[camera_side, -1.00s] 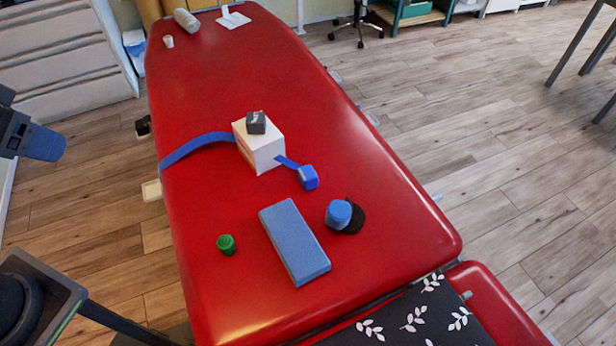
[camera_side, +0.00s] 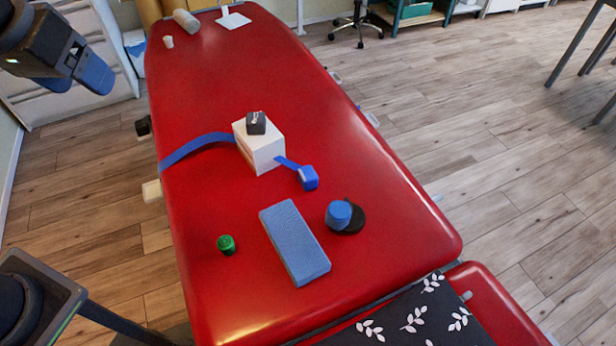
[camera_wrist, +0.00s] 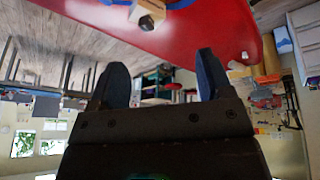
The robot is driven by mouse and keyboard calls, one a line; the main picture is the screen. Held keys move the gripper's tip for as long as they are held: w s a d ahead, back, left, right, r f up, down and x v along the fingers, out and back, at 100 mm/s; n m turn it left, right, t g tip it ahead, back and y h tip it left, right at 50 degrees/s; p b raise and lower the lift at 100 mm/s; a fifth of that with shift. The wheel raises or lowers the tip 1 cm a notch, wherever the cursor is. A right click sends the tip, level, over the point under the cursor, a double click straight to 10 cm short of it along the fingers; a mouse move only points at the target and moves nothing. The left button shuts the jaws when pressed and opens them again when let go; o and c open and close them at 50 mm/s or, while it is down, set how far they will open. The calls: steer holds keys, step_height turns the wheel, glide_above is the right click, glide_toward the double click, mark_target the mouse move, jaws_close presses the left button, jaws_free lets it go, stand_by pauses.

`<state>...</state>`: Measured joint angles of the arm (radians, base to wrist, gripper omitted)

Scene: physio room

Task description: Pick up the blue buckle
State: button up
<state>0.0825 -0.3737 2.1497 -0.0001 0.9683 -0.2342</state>
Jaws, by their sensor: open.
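The blue buckle (camera_side: 308,177) is a small blue block at the free end of a blue strap (camera_side: 205,144). It lies on the red treatment table (camera_side: 225,85), to the right of a white box (camera_side: 262,148) that the strap passes under or behind. My gripper (camera_side: 75,78) is at the upper left, off the table's left side and far from the buckle. Its two blue fingers are apart with nothing between them; they also show in the wrist view (camera_wrist: 160,80). I cannot make out the buckle in the wrist view.
A dark grey block (camera_side: 256,122) sits on the white box. Nearer the front are a long blue block (camera_side: 295,242), a blue cylinder (camera_side: 338,213) by a black disc (camera_side: 355,219), and a green cylinder (camera_side: 226,245). The table's far middle is clear.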

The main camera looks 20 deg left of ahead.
steer(key=w+d+f+n+g, duration=0.1)
steer(key=w+d, duration=0.2)
steer(key=w, duration=0.3)
steer(key=w+d+f+n+g, duration=0.1)
steer(key=w+d, duration=0.2)
steer(key=w, duration=0.4)
steer(key=n+g, duration=0.3)
steer(key=n, duration=0.2)
glide_above(308, 173)
step_height(308, 173, down, 25)
step_height(308, 173, down, 8)
steer(key=shift+w+d+r, duration=0.1)
steer(key=shift+r, duration=0.15)
steer(key=shift+f, duration=2.85)
steer(key=shift+c, duration=0.3)
steer(key=c, duration=1)
